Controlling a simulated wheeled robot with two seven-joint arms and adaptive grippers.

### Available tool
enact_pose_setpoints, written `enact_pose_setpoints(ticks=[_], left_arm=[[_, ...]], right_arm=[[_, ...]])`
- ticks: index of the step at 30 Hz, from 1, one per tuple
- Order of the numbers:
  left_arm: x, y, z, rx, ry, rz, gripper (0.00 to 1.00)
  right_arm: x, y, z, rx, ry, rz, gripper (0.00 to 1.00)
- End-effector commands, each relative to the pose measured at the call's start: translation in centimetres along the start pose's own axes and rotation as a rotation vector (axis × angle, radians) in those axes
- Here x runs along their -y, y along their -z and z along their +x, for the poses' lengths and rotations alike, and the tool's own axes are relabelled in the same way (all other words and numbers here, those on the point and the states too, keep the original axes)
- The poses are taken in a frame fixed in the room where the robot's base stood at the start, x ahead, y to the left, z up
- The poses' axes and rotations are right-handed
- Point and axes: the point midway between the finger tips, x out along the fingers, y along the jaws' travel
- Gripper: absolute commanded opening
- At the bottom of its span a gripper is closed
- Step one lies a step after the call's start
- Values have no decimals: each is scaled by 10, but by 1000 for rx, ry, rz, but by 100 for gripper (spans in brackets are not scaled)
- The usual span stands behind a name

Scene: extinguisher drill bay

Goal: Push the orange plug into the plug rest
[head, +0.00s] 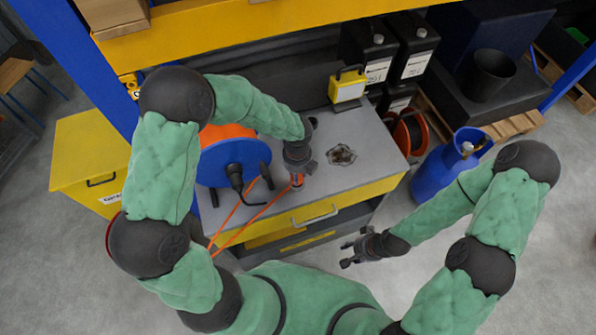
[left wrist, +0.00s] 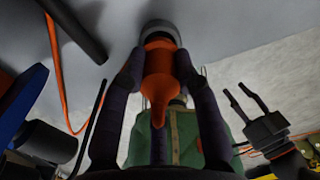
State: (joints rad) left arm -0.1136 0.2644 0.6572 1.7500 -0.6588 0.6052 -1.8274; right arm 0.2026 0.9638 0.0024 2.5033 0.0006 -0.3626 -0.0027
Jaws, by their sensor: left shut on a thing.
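The orange plug (left wrist: 158,75) is between the two dark fingers of my left gripper (left wrist: 160,85) in the left wrist view, and the gripper is shut on it. Its wide end meets a round grey collar (left wrist: 160,28), which looks like the plug rest. How deep the plug sits in it I cannot tell. In the head view my left gripper (head: 298,178) is over the front edge of the bench top, with a bit of the orange plug (head: 297,181) showing. My right gripper (head: 347,254) is empty, fingers apart, in front of the bench.
A blue cable reel (head: 225,165) with a black crank stands left of the plug on the grey bench (head: 375,155). Orange cord (head: 235,215) runs across the bench front. A yellow lamp (head: 347,88) stands behind. A blue cylinder (head: 435,175) stands on the right.

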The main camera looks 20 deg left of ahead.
Motion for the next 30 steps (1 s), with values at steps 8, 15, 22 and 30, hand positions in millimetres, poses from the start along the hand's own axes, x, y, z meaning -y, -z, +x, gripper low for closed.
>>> enact_pose_setpoints(ticks=[8, 15, 22, 30], left_arm=[[0, 0, 5, 0, 0, 0, 0], [0, 0, 9, 0, 0, -1, 0], [0, 0, 13, 0, 0, -1, 0], [0, 0, 17, 0, 0, 0, 0]], right_arm=[[-1, 0, 3, 0, 0, 0, 40], [-2, 0, 5, 0, 0, 0, 40], [-2, 0, 7, 0, 0, 0, 40], [-3, 0, 9, 0, 0, 0, 40]])
